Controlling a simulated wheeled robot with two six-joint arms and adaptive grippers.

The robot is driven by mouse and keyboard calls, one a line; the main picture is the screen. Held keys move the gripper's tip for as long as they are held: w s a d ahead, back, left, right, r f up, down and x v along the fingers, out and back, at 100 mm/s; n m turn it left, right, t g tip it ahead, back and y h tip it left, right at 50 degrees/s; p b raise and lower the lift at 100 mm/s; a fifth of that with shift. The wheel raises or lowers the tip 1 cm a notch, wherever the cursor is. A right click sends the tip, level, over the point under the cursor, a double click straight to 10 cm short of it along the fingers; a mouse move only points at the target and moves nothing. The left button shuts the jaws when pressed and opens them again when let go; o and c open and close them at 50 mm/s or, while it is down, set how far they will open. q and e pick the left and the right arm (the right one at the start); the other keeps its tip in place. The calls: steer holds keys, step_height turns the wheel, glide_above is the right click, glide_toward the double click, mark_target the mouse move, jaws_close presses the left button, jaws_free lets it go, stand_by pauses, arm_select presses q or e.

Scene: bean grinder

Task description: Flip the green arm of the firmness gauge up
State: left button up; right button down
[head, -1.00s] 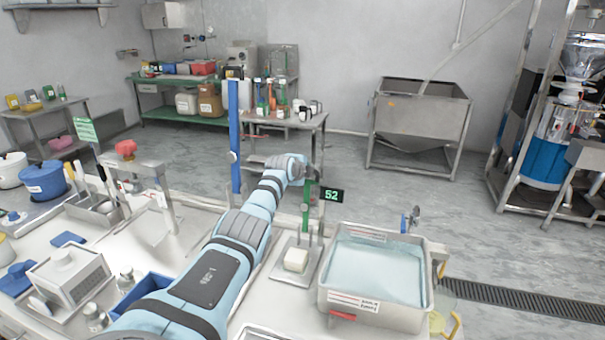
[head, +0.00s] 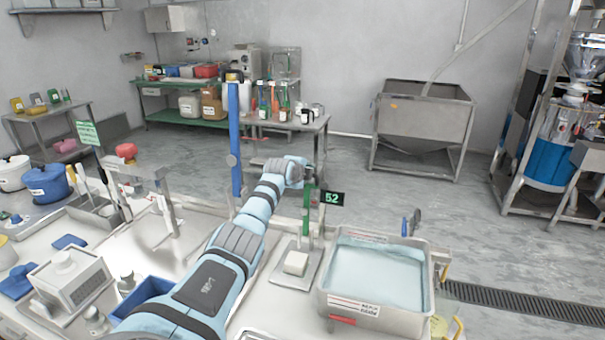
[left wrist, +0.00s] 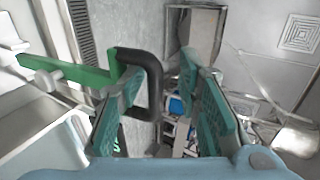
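The firmness gauge stands on the counter with a green post (head: 307,222), a black display reading 52 (head: 332,197) and a metal base. A pale block (head: 295,263) sits on the base. In the left wrist view the gauge's green arm (left wrist: 70,73) reaches in from the left and ends in a black loop handle (left wrist: 154,80). My left gripper (left wrist: 160,76) is open, with its teal fingers apart. The handle's loop lies at the left finger and reaches into the gap between the fingers; I cannot tell if they touch. In the head view my left wrist mostly hides the fingers. My right gripper is not in view.
A metal tub of pale liquid (head: 430,300) stands right of the gauge. A tall blue post (head: 235,140) rises left of my wrist. A blue tray (head: 150,288) and a white box-shaped device (head: 70,285) lie to the left. Open floor is behind the counter.

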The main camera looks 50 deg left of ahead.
arm_select(q)
steer(key=d+v, duration=0.1)
steer(key=v, duration=1)
steer(key=shift+w, duration=0.25)
steer(key=shift+c, duration=0.3)
